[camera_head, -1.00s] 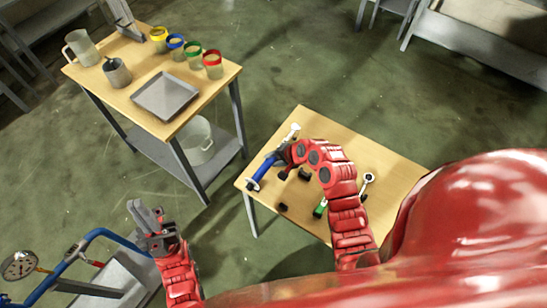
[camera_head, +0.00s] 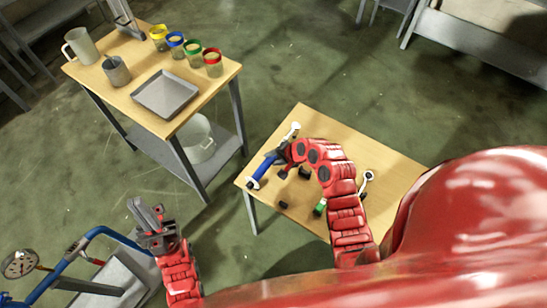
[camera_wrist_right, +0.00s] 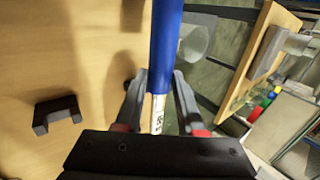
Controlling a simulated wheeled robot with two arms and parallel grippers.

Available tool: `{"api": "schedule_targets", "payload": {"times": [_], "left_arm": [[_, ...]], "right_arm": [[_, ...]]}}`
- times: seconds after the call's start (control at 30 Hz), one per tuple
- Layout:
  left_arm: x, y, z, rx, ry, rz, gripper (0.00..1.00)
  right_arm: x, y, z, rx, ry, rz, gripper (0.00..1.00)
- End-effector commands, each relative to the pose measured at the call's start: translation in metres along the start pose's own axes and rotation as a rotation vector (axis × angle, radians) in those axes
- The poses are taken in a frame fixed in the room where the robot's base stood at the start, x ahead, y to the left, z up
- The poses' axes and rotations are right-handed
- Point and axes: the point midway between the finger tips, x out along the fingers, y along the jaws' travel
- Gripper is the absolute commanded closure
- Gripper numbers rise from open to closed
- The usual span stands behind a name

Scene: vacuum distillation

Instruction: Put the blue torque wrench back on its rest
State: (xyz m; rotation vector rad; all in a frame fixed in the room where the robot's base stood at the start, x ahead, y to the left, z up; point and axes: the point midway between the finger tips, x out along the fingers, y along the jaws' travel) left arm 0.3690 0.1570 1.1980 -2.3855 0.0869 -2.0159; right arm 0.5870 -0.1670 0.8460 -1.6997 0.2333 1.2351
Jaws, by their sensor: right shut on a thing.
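The blue torque wrench (camera_head: 263,168) is at the left side of the small wooden table in the head view, its silver head pointing up the picture. My right gripper (camera_head: 284,154) is shut on it. In the right wrist view the blue handle (camera_wrist_right: 166,45) runs upward from between the fingers (camera_wrist_right: 158,103), with a pale marked section between them. A black notched rest block (camera_wrist_right: 57,113) stands empty on the wood to the left. In the head view, small black blocks (camera_head: 283,205) stand on the table. My left gripper (camera_head: 148,215) is away from the table; its finger gap is unclear.
A second table (camera_head: 222,80) at the upper left carries a tray (camera_head: 166,94), jugs and colour-rimmed jars. A blue-framed cart with a gauge (camera_head: 20,264) stands at the lower left.

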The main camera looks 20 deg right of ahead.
Motion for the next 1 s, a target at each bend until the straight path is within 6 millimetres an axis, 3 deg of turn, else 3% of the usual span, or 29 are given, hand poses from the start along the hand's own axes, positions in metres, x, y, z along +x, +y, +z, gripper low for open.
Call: {"api": "schedule_targets", "payload": {"times": [1.0], "left_arm": [[-0.005,0.000,0.001,0.000,0.000,0.000,1.00]], "right_arm": [[0.009,0.005,-0.001,-0.001,0.002,-0.005,1.00]]}}
